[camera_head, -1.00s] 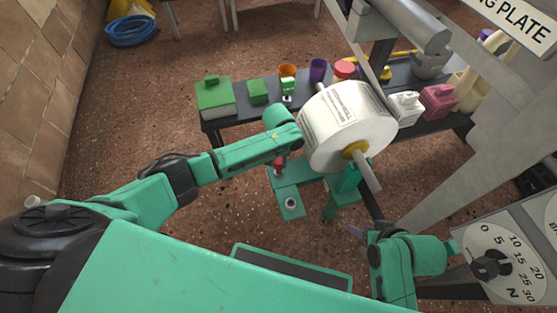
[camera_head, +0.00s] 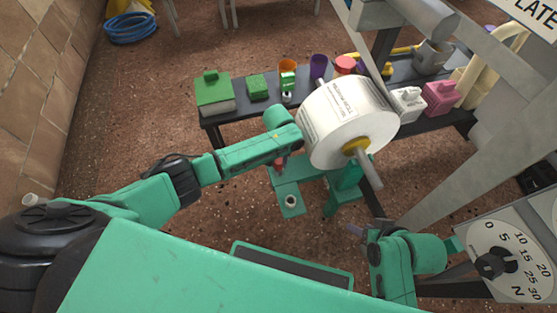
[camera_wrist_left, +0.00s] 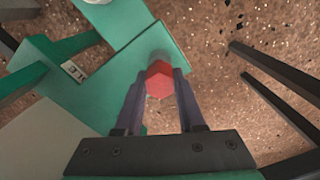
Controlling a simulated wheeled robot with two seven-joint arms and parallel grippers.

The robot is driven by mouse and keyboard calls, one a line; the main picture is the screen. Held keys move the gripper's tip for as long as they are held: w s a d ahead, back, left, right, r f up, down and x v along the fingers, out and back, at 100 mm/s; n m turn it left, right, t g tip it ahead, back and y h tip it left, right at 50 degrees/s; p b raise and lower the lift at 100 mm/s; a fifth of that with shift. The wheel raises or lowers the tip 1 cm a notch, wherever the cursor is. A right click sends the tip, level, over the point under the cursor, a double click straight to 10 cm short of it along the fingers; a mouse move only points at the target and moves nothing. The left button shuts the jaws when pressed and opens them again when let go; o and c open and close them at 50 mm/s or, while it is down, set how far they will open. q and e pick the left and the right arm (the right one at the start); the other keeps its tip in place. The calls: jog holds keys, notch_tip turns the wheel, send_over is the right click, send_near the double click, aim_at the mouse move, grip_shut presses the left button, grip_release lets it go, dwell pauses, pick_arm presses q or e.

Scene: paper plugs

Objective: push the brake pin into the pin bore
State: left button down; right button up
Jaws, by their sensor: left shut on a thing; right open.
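The brake pin's red hexagonal head (camera_wrist_left: 159,80) shows between the fingertips of my left gripper (camera_wrist_left: 160,88) in the left wrist view. The fingers are shut on it from both sides. A grey round part (camera_wrist_left: 160,57) shows just beyond the red head; I cannot tell whether it is the pin's shank or a collar of the bore. In the head view the red pin (camera_head: 280,165) is above the green foot plate, partly hidden by my left arm. The pin bore cannot be made out for certain. My right gripper (camera_head: 356,231) is open and empty at lower right.
A large white paper roll (camera_head: 345,122) on a shaft stands right beside my left wrist. A green foot plate (camera_head: 288,188) has a ringed hole (camera_head: 291,201). A dark bench (camera_head: 238,113) with several blocks and cups is behind. A dial panel (camera_head: 505,258) is at right.

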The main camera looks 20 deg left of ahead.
pick_arm(q)
jog(key=shift+f+b, duration=0.35)
jog(key=shift+f, duration=0.3)
jog(key=shift+c, duration=2.2)
grip_release()
